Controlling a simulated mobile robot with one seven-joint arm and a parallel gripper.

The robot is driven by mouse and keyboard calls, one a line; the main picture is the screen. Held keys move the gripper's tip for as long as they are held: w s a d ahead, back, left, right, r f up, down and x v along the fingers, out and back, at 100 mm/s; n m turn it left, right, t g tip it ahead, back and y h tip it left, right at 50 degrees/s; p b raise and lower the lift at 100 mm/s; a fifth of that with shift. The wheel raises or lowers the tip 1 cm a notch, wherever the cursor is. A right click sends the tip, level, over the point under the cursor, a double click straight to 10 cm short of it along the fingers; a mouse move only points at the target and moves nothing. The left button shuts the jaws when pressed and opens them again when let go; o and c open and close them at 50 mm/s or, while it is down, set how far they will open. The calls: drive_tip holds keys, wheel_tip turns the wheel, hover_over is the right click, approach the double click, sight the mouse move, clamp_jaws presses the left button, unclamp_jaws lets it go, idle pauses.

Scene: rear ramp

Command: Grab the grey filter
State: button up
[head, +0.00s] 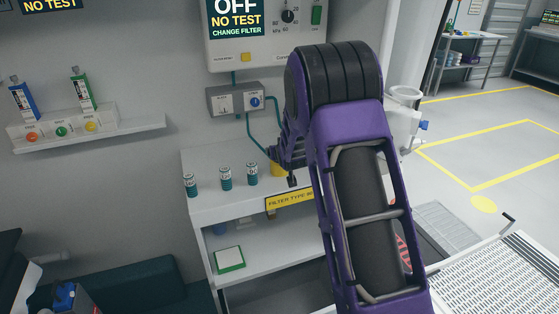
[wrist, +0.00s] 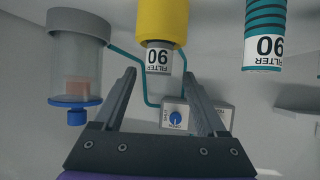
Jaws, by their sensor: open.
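My gripper (wrist: 158,76) is open and empty in the wrist view. A yellow cylinder (wrist: 161,25) with a white "FILTER 90" label end stands just beyond the gap between the fingertips; I cannot tell if they touch. A teal ribbed filter (wrist: 265,35) with the same label is to its right. In the head view my gripper (head: 287,172) is at the cabinet top, partly covering the yellow cylinder (head: 277,169). Three small teal-and-white filters stand left of it: left (head: 190,186), middle (head: 226,178), right (head: 252,173). No plainly grey filter shows; my arm may hide one.
The white cabinet (head: 206,207) has a yellow filter sign (head: 290,199) on its front edge. A clear vessel with a blue valve (wrist: 76,102) is left in the wrist view. A control box (head: 234,99) with teal hoses is on the wall. Open floor lies right.

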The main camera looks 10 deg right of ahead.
drive_tip(key=x, duration=0.5)
drive_tip(key=shift+s+d+f, duration=0.1)
drive_tip(key=shift+f, duration=0.2)
clamp_jaws()
